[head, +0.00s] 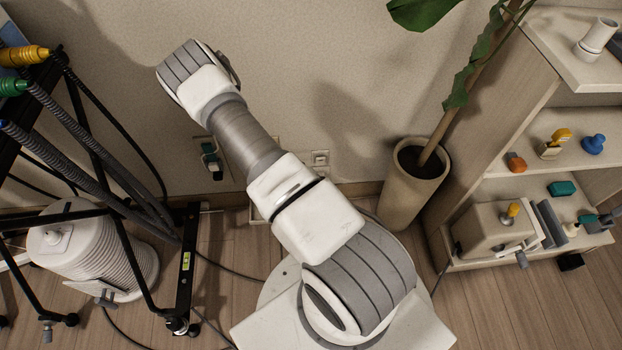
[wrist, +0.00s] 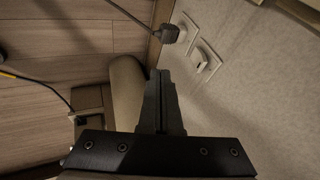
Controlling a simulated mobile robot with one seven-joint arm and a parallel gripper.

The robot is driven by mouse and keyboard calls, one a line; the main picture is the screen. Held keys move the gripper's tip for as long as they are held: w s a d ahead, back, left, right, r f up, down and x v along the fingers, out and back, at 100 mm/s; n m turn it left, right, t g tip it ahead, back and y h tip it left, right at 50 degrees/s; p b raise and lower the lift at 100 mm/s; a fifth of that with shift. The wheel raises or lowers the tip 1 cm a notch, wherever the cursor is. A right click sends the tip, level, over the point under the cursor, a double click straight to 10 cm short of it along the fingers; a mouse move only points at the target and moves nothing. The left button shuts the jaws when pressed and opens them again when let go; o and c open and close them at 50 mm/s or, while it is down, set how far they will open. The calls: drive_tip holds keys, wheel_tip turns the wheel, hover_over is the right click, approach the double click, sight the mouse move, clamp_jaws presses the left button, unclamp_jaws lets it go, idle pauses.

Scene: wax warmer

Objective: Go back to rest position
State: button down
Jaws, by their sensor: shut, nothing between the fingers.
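My gripper (wrist: 159,74) shows in the wrist view with its two dark fingers pressed together. It is shut and empty. Its fingertips are beside a wall with outlet plates (wrist: 203,61), apart from them as far as I can tell. In the head view my arm reaches up and left towards the wall. My gripper itself cannot be made out there.
A dark plug (wrist: 169,34) on a cable is near the outlets. The head view shows a potted plant (head: 400,198), a shelf (head: 545,170) with small items right, and a black-framed rack (head: 185,265) with a white ribbed canister (head: 95,255) left. Cables cross the wooden floor.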

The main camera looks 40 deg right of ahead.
idle(0.6)
drive_tip(key=w+a+r+n+t+y, duration=0.1)
drive_tip(key=w+a+r+n, duration=0.1)
drive_tip(key=w+a+r, duration=0.35)
drive_tip(key=w+a+r+n+y, duration=0.2)
drive_tip(key=r, duration=0.6)
drive_tip(key=a+r+n+t+y, duration=0.1)
drive_tip(key=a+r+n, duration=0.25)
drive_tip(key=r, duration=0.55)
drive_tip(key=a+r+n+y, duration=0.1)
drive_tip(key=a+r+n, duration=0.25)
drive_tip(key=r, duration=0.55)
drive_tip(key=s+a+r+n+t+p, duration=0.1)
drive_tip(key=s+a+r+n, duration=0.2)
drive_tip(key=s+r+n, duration=0.55)
drive_tip(key=s+a+r+n+t, duration=0.1)
drive_tip(key=s+a+r+n, duration=0.25)
drive_tip(key=s+r, duration=0.95)
wheel_tip(320, 180, up, 23)
drive_tip(key=p, duration=2.3)
drive_tip(key=shift+d+y, duration=0.35)
drive_tip(key=shift+y, duration=0.05)
drive_tip(key=shift+d, duration=0.2)
